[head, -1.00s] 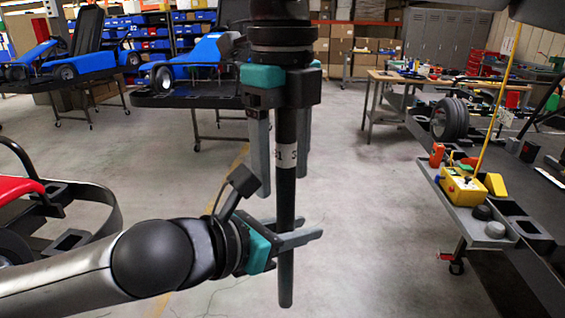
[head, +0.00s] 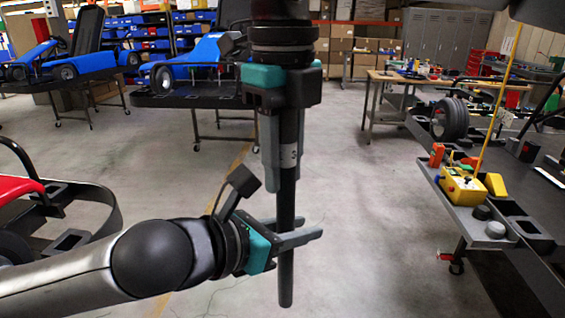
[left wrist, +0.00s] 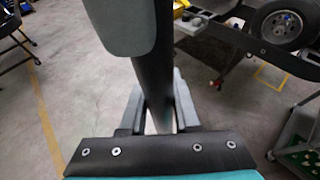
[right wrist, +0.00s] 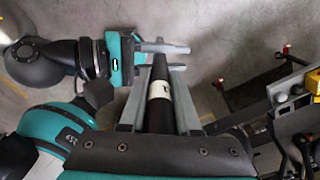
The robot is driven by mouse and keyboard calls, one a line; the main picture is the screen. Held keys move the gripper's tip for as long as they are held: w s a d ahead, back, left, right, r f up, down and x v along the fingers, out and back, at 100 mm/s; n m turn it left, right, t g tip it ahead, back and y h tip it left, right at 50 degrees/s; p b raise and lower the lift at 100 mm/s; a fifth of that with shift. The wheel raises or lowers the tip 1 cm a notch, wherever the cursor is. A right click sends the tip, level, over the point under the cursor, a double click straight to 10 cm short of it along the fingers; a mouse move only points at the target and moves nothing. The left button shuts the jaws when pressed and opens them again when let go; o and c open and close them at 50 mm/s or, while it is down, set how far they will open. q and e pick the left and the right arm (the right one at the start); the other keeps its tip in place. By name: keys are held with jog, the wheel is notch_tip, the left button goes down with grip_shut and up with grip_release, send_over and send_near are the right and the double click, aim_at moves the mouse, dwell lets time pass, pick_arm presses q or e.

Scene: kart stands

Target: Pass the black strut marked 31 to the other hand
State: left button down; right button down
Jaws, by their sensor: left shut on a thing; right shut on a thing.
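The black strut (head: 286,280) hangs upright in the middle of the head view, with a white label band (head: 288,155) on it. Only part of the mark on the band shows. My right gripper (head: 285,178) points down from above and is shut on the strut's upper part, its fingers along the strut by the band. My left gripper (head: 303,234) comes in from the left and is shut on the strut's lower part. In the left wrist view the strut (left wrist: 153,90) runs between the fingers. In the right wrist view the strut (right wrist: 158,118) lies between the long fingers.
A grey bench with a yellow control box (head: 463,187) stands at the right. A red kart part (head: 18,187) on a black stand is at the left. Blue karts (head: 205,55) stand on racks behind. The floor around the strut is clear.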

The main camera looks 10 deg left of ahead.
dwell(0.8)
pick_arm(q)
jog(key=c, duration=0.6)
grip_release()
jog(key=shift+o, duration=0.2)
jog(key=shift+r, duration=0.1)
